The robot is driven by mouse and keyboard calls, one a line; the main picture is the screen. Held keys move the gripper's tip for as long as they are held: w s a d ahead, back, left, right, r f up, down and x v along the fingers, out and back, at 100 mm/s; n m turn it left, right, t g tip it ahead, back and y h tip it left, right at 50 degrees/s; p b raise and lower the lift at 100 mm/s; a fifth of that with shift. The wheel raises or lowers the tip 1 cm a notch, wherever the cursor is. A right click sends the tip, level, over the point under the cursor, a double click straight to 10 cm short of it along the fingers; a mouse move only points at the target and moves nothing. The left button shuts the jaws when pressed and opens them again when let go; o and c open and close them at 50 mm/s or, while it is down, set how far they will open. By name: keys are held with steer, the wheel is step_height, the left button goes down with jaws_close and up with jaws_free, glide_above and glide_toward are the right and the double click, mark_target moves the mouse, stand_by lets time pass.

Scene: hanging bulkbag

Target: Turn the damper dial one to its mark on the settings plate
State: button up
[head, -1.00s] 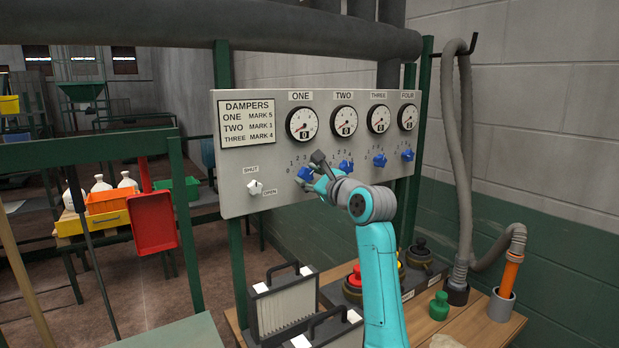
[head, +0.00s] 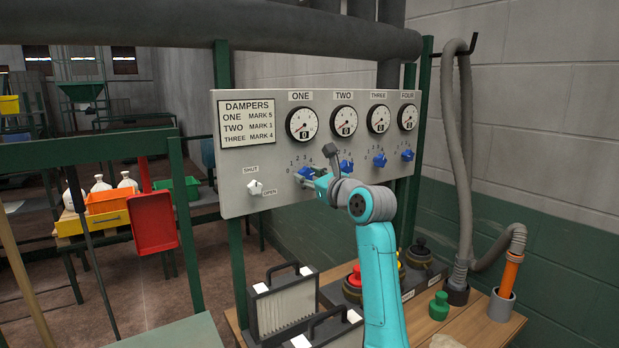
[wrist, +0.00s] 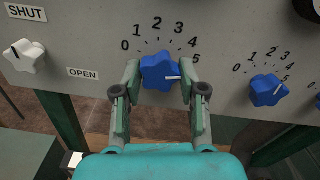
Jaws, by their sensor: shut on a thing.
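Damper dial one is a blue lobed knob (wrist: 157,70) with a white pointer, in the middle of the wrist view. It also shows partly behind my gripper in the head view (head: 304,173). My gripper (wrist: 160,90) is shut on it, one finger on each side. The pointer points right, on the side of mark 5 (wrist: 196,58); I cannot tell whether it lines up exactly. The settings plate (head: 247,122) reads ONE MARK 5, TWO MARK 1, THREE MARK 4. Gauge ONE (head: 302,124) sits above the dial; its reading is too small to tell.
Dial two (wrist: 268,90) is right of my gripper, with more blue dials beyond. A white SHUT/OPEN knob (wrist: 25,55) is at left. Below the panel (head: 232,200) stand a framed filter (head: 285,305) and a bench (head: 440,325) with red and black knobs.

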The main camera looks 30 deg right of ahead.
steer(key=shift+f, duration=0.15)
steer(key=o, duration=1.1)
steer(key=shift+o, duration=0.2)
steer(key=s, duration=1.2)
